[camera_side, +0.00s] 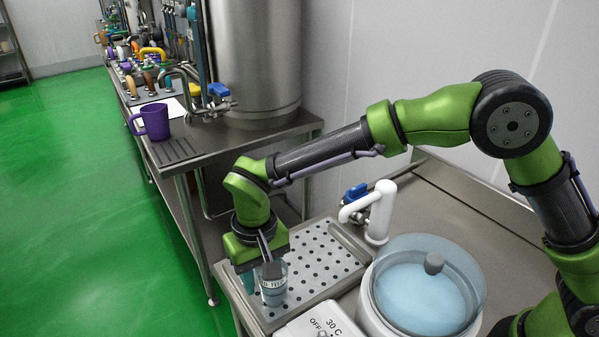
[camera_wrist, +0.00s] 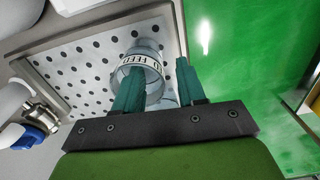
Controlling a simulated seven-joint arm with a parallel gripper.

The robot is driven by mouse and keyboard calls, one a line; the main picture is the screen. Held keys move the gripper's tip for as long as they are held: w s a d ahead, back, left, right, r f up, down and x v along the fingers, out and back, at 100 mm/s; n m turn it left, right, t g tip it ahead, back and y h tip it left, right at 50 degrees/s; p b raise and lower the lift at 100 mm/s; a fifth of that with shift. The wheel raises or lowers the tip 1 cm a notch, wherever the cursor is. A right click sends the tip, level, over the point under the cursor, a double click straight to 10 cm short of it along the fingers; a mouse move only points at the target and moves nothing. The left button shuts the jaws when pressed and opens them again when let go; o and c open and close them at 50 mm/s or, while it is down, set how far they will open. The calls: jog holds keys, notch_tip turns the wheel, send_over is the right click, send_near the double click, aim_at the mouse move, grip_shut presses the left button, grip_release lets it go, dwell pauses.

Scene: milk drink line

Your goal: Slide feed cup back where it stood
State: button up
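The feed cup (camera_side: 273,288) is a clear cup with a white band lettered FEED. It stands at the near end of the perforated drip tray (camera_side: 325,240). In the wrist view the cup (camera_wrist: 143,58) lies behind my left teal finger. My gripper (camera_side: 258,275) is low over the tray at the cup. In the wrist view my gripper (camera_wrist: 158,68) has its two fingers apart, with part of the clear cup showing between them. The left finger overlaps the cup, and the right finger is to the right of it. I cannot tell whether either finger touches it.
A white tap with a blue handle (camera_side: 357,191) stands behind the tray. A lidded vat (camera_side: 425,285) is at the right. A white control box (camera_side: 318,323) is in front. A purple mug (camera_side: 152,121) stands on the far bench, by a steel tank (camera_side: 256,60).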

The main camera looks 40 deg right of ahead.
aim_at(262, 287)
jog(key=shift+r, duration=0.15)
notch_tip(262, 287, up, 17)
dwell(0.5)
jog(key=shift+f, duration=0.2)
jog(key=s+d+m+t, duration=0.1)
jog(key=s+d, duration=0.3)
jog(key=d, duration=0.5)
jog(key=s+d+m+t+y, duration=0.1)
jog(key=s+d+t, duration=0.2)
jog(key=d, duration=0.6)
jog(key=s+d+m+t+y, duration=0.1)
jog(key=s+d+t, duration=0.2)
jog(key=s+d, duration=0.4)
jog(key=shift+s+d+f, duration=0.2)
jog(key=shift+s+d, duration=0.05)
jog(key=shift+d, duration=0.9)
